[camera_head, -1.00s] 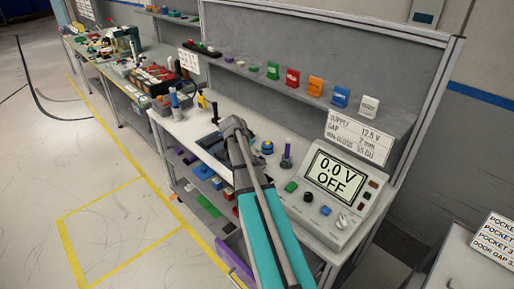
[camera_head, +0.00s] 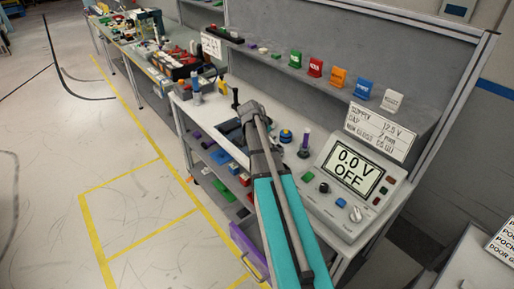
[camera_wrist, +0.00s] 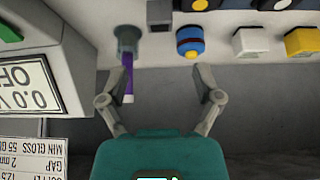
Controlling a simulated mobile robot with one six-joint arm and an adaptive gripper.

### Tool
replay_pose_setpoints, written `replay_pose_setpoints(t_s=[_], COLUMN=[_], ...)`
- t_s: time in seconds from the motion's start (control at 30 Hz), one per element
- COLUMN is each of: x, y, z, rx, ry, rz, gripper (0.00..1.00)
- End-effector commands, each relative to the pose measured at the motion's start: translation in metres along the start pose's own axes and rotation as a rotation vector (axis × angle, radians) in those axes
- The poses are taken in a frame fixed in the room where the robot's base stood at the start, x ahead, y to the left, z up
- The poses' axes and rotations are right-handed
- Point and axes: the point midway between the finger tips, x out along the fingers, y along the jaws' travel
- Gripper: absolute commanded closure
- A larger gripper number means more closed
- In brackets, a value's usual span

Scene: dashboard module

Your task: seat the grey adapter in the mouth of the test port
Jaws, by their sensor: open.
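My gripper (camera_wrist: 160,85) is open and empty in the wrist view, its fingers spread wide. Beyond its left finger, a grey-green round base (camera_wrist: 127,38) has a purple rod (camera_wrist: 128,85) extending from it. A blue, yellow-banded round piece (camera_wrist: 188,42) lies beyond the right finger. A small dark grey block (camera_wrist: 160,14) sits between them, farther off. In the head view, the purple-topped post (camera_head: 304,143) and the blue-yellow piece (camera_head: 285,136) stand on the bench, right of my arm. My arm hides part of the bench. I cannot tell which piece is the grey adapter or the test port.
A supply box (camera_head: 345,185) reading 0.0 V OFF stands at the bench's right end. A shelf (camera_head: 345,110) with coloured pieces runs behind. The floor left of the bench is clear.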

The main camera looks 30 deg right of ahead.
Motion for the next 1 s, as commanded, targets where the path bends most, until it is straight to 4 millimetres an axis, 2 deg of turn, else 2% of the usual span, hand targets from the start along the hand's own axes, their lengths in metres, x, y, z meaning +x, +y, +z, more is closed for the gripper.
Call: replay_pose_setpoints(t_s=[0.17,0.27,0.37,0.47,0.67,1.0], x=[-0.002,-0.007,-0.017,-0.031,-0.066,-0.128], y=[0.001,0.003,0.005,0.01,0.027,0.074], z=[0.004,0.016,0.036,0.065,0.135,0.249], rx=[-0.014,-0.053,-0.126,-0.232,-0.517,-1.037], ry=[-0.006,-0.022,-0.051,-0.094,-0.2,-0.37], rz=[-0.002,-0.007,-0.019,-0.036,-0.099,-0.26], gripper=[0.17,0.17,0.17,0.17,0.17,0.17])
